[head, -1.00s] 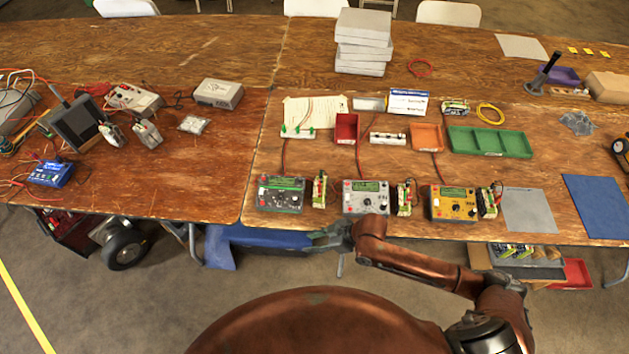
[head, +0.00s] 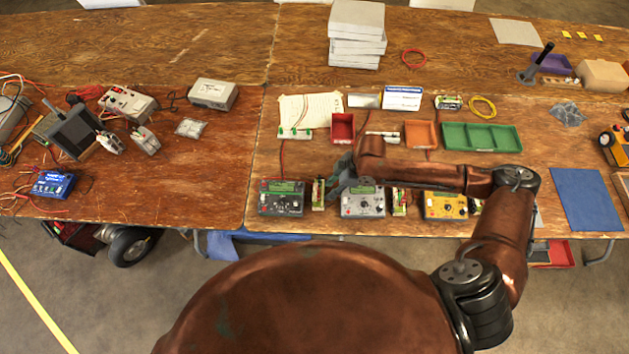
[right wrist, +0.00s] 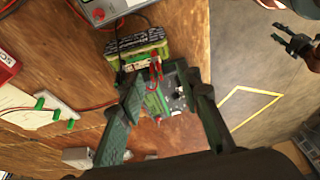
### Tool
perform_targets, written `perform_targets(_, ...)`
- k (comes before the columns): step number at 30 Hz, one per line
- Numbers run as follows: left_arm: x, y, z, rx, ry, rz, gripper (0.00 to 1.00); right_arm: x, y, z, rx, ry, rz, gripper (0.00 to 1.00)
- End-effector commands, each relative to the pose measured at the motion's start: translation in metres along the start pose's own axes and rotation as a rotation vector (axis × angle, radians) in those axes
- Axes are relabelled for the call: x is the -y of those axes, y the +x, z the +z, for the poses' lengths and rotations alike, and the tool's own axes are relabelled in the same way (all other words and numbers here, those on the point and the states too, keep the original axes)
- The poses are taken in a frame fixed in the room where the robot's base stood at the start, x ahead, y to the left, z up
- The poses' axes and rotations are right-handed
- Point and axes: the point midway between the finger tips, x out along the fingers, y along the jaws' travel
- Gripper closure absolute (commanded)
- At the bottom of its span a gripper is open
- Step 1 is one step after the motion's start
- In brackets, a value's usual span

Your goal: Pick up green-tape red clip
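My right gripper (head: 341,184) is over the table between the dark charger (head: 281,198) and the grey charger (head: 362,200). In the right wrist view its two dark fingers (right wrist: 160,112) are spread apart, with nothing held between them. A small red clip (right wrist: 155,70) shows beyond the fingertips, beside a green-wrapped battery pack (right wrist: 137,52). Whether this clip carries green tape I cannot tell. The pack also shows in the head view (head: 318,194), left of the gripper. A dark claw-like part (right wrist: 292,42) at the right wrist view's upper right may be my left gripper; its state is unclear.
A yellow charger (head: 445,205) stands to the right. Behind are a white strip with green clips (head: 294,133), a red tray (head: 342,127), an orange tray (head: 420,133) and a green tray (head: 482,137). A blue mat (head: 586,199) lies at the right.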

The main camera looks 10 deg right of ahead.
Motion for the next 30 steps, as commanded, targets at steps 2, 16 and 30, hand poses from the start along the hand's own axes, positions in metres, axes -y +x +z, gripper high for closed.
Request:
perform_targets(2, 0.0, 0.001, 0.007, 0.006, 0.0, 0.0, 0.6, -0.003, 0.0, 0.002, 0.005, 0.001, 0.0, 0.68)
perform_targets(16, 0.0, -0.002, 0.007, 0.003, 0.001, 0.001, 0.6, -0.003, 0.052, -0.016, 0.003, -0.008, -0.005, 0.68)
perform_targets(30, -0.001, -0.002, 0.006, 0.003, 0.001, 0.001, 0.6, -0.003, 0.078, -0.014, 0.004, -0.005, -0.002, 0.68)
